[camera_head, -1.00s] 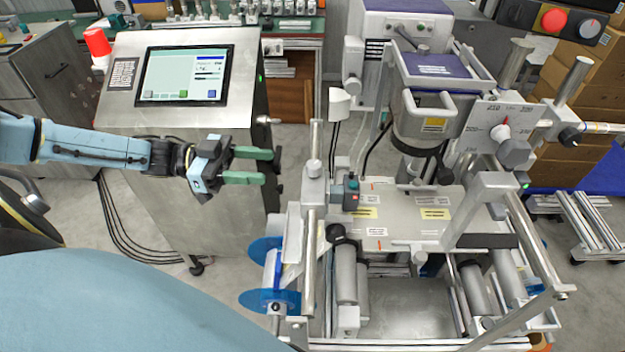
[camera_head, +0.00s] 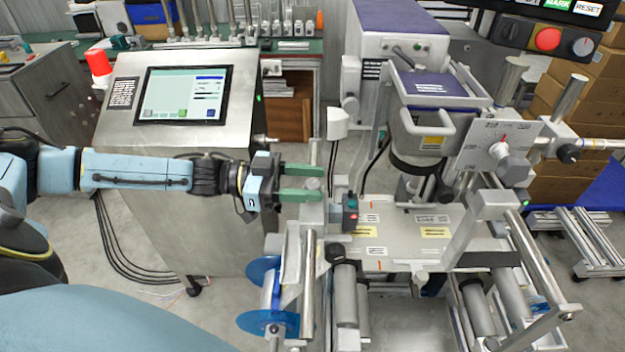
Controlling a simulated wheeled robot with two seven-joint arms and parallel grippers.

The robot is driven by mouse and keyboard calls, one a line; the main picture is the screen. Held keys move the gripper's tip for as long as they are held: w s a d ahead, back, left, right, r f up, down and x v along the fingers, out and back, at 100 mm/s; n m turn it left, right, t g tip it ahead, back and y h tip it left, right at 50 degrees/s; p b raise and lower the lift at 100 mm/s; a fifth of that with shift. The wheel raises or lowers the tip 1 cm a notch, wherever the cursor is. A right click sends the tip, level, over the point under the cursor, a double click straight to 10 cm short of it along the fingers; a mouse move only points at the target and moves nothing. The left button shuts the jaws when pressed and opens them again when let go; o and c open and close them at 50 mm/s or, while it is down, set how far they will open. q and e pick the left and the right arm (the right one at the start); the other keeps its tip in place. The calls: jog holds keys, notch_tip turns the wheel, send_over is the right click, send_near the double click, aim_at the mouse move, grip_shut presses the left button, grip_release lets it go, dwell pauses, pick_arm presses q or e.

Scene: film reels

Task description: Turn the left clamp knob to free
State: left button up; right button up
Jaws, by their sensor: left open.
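The machine (camera_head: 400,228) stands right of centre, with a metal frame and plate. A dark round knob (camera_head: 335,253) sits at its left side, above a grey roller; I cannot tell for sure whether it is the left clamp knob. My left gripper (camera_head: 318,183) reaches in from the left with two green fingers, open and apart. Its fingertips are at the upright metal post (camera_head: 314,157) on the machine's left side, above the dark knob in the picture. Whether they touch the post's collar is unclear. My right gripper is out of view.
A steel console with a touchscreen (camera_head: 181,95) stands behind my left arm. Blue reel discs (camera_head: 266,322) hang at the machine's lower left. A small switch box (camera_head: 350,212) with a red part stands just right of the post. A control box (camera_head: 548,36) hangs at the upper right.

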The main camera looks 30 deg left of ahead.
pick_arm(q)
jog(key=shift+w+d, duration=0.2)
jog(key=shift+d, duration=0.25)
jog(key=c, duration=1)
jog(key=shift+o, duration=0.2)
jog(key=shift+r+n+t+y+p, duration=0.1)
jog(key=shift+n+t+y+p, duration=0.3)
jog(key=shift+n+t+p, duration=0.4)
jog(key=n+t+y+p, duration=0.4)
jog(key=t+y+p, duration=0.1)
jog(key=p, duration=0.7)
jog(key=shift+r+n+t+y, duration=0.15)
jog(key=shift+n+t+y, duration=0.15)
jog(key=shift+n+y, duration=0.15)
jog(key=shift+f+n+t+y+p, duration=0.2)
jog(key=shift+n+t+y+p, duration=0.3)
jog(key=shift+y+p, duration=0.45)
jog(key=o, duration=1)
jog(key=shift+c, duration=0.2)
